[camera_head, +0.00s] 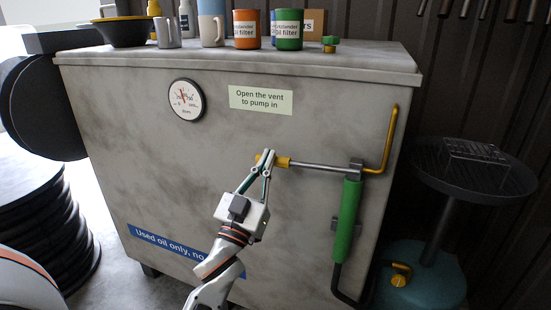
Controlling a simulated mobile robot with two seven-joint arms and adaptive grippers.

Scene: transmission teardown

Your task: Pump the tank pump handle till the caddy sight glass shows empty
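The tank pump (347,222) is a green upright cylinder on the right of the grey tank's (150,110) front. Its handle (318,167) is a steel rod pointing left, nearly level, with a yellow grip at its end. My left gripper (266,158) comes up from below with its fingers around the yellow grip and looks shut on it. The caddy (425,282) is a teal drum on the floor at the right, with a brass-coloured fitting (401,270) on it. I cannot make out its sight glass. My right gripper is not in view.
A yellow pipe (391,135) rises beside the pump. Mugs and cans (247,30) stand on top. A dark pan (475,175) sits above the caddy.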

